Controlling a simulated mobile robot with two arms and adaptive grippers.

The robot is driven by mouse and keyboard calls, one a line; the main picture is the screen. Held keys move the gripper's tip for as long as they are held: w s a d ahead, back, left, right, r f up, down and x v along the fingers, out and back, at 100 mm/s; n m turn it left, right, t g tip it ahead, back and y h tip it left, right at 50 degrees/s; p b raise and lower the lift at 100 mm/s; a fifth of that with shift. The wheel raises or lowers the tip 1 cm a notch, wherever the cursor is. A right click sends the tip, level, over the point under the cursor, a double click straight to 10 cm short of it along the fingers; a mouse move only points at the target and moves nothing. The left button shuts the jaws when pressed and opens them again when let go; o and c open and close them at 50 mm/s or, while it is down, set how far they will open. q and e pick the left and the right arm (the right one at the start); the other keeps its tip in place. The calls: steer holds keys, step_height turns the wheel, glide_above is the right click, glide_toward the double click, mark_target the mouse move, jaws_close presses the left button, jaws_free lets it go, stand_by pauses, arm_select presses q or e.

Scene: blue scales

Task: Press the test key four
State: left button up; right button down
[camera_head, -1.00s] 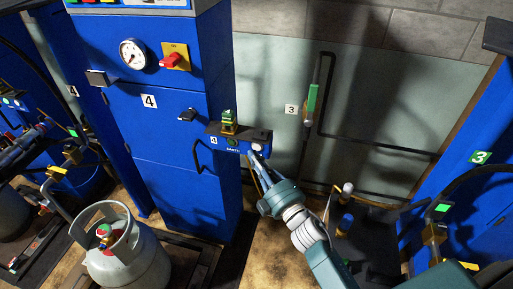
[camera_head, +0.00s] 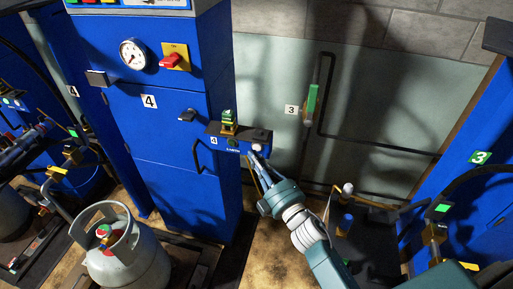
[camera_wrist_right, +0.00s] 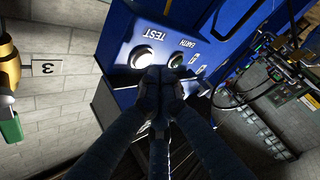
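The small blue key box (camera_head: 240,142) labelled 4 sticks out from the right side of the blue cabinet marked 4. Its round white test key (camera_head: 258,148) is at the box's right end. In the right wrist view the key (camera_wrist_right: 142,56) sits beside the word TEST, with a smaller EARTH button (camera_wrist_right: 175,61) next to it. My right gripper (camera_head: 257,160) is just below the key in the head view. My left gripper is not in view.
The blue cabinet (camera_head: 160,110) has a gauge (camera_head: 132,53) and a red switch (camera_head: 171,60). A grey gas cylinder (camera_head: 125,255) stands in front of it. Another blue cabinet (camera_head: 470,195), marked 3, is at the right. Bare floor (camera_head: 275,255) shows between them.

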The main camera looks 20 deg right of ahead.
stand_by(0.4)
steer(key=shift+w+d, duration=0.25)
steer(key=shift+w, duration=0.1)
steer(key=shift+w+d, duration=0.2)
steer(key=shift+w, duration=0.1)
stand_by(0.6)
steer(key=shift+s, duration=0.1)
steer(key=shift+s+a, duration=0.45)
steer(key=shift+s, duration=0.15)
stand_by(0.3)
steer(key=shift+s+a+p, duration=0.2)
steer(key=shift+s+a, duration=0.5)
steer(key=shift+s, duration=0.35)
steer(key=shift+s+a+p, duration=0.2)
steer(key=shift+s+a, duration=0.5)
steer(key=shift+s, duration=0.3)
